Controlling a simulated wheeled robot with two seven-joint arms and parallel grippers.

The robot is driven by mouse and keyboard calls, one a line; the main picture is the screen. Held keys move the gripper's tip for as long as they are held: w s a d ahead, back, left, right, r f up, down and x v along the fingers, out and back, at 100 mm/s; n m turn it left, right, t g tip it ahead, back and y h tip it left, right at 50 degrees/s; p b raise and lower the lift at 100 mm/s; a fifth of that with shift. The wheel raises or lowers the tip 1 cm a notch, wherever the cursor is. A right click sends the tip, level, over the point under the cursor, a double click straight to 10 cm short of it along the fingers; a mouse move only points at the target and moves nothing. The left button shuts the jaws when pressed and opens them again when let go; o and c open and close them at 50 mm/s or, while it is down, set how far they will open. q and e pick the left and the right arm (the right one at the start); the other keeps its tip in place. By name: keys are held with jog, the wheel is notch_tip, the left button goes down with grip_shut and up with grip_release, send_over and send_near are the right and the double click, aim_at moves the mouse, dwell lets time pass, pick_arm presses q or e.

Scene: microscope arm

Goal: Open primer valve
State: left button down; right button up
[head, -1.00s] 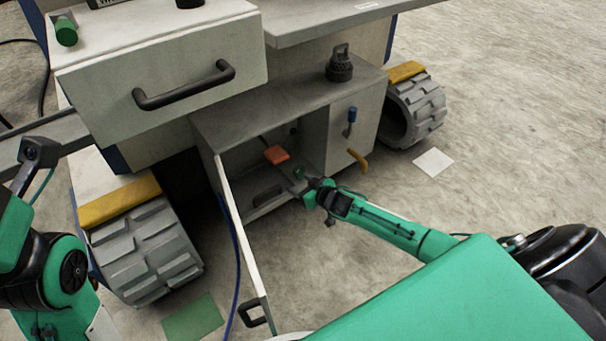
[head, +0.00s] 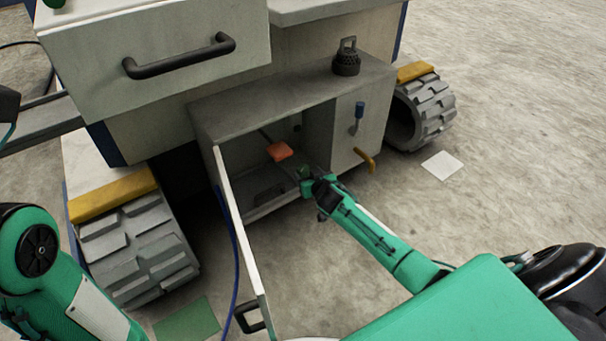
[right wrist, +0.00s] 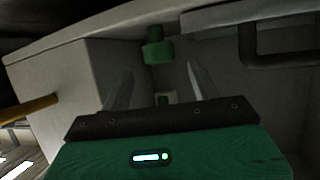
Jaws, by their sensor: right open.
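The low cabinet (head: 295,85) on the machine stands open. An orange handle (head: 280,151) sits inside it. A green knob (head: 303,171) is by my right gripper; in the right wrist view a green knob (right wrist: 157,50) shows beyond the fingers, roughly between them. No label shows which fitting is the primer valve. My right gripper (head: 309,177) is at the cabinet opening, its fingertips partly hidden. In the right wrist view its two fingers (right wrist: 160,86) are spread, with nothing held. My left arm shows at the left edge, but its gripper is out of view.
The open white door (head: 238,225) stands left of my right gripper. A drawer (head: 160,58) juts out above. Tracks (head: 140,250) flank the cabinet.

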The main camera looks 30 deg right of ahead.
aim_at(304, 169)
jog(key=b+x, duration=0.3)
jog(key=x, duration=0.2)
jog(key=shift+f, duration=0.2)
jog(key=shift+w+d+f+b, duration=0.15)
jog(key=shift+w+b, duration=0.15)
jog(key=shift+w, duration=0.35)
jog(key=c, duration=1)
